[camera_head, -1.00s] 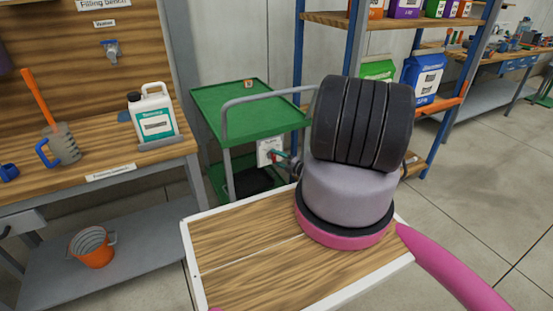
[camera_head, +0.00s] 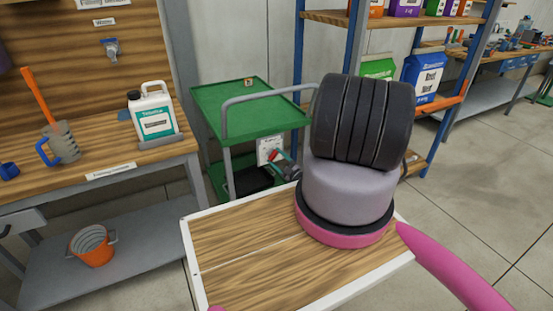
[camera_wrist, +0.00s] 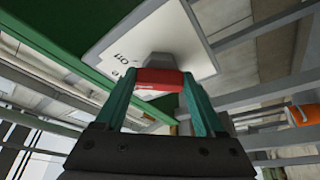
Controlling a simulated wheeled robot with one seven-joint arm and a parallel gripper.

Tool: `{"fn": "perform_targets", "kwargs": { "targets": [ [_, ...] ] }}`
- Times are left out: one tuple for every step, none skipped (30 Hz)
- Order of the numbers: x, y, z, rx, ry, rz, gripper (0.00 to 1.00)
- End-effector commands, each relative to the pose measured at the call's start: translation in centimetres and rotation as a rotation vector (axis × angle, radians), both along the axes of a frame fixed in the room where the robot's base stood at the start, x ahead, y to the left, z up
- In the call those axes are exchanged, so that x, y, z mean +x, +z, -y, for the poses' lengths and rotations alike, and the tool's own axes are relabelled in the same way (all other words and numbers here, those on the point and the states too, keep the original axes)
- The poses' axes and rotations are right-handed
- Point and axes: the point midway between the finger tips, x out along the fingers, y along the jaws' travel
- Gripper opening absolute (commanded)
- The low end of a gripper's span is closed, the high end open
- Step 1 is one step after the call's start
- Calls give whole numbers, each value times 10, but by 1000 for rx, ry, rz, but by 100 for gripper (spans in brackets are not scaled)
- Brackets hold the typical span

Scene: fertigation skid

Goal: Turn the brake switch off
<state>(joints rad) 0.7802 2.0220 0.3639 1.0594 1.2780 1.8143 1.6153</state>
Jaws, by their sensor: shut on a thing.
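The brake switch is a red lever (camera_wrist: 158,80) on a grey hub, mounted on a white plate (camera_wrist: 190,35). The plate carries dark lettering, partly hidden, that seems to read "Off" upside down near the lever. In the head view the plate (camera_head: 265,147) hangs on the green cart's side below its top, with the red lever (camera_head: 273,156) small in front. My gripper (camera_wrist: 157,88) has its two teal fingers closed on the lever, one on each side. In the head view my gripper (camera_head: 281,157) is small and partly hidden behind my own body.
The green cart (camera_head: 245,105) has a grey handle rail (camera_head: 265,96) and a lower shelf with a dark item. A filling bench (camera_head: 100,180) with a white jug (camera_head: 153,118) stands left. Blue shelving (camera_head: 299,50) stands behind right. Open floor lies at right.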

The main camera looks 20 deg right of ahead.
Motion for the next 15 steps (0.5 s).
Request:
{"fn": "perform_targets", "kwargs": {
  "targets": [
    [-1, -1, 1, 18, -3, -2, 15],
    [-1, -1, 1, 29, -3, -2, 15],
    [-1, -1, 1, 42, -3, -3, 15],
    [-1, -1, 1, 50, -3, -2, 15],
    [-1, -1, 1, 58, -4, -3, 15],
    [-1, -1, 1, 67, -4, -4, 15],
    [-1, -1, 1, 72, -4, -4, 15],
    [-1, -2, 1, 77, -4, -4, 15],
    [-1, -2, 1, 81, -4, -5, 15],
    [-1, -2, 1, 84, -4, -5, 15],
    [-1, -2, 1, 86, -4, -5, 15],
    [-1, -2, 1, 88, -4, -5, 15],
    [-1, -2, 1, 89, -4, -5, 15],
    [-1, -2, 1, 90, -3, -5, 15],
    [-1, -2, 1, 90, -3, -5, 15]
  ]
}}
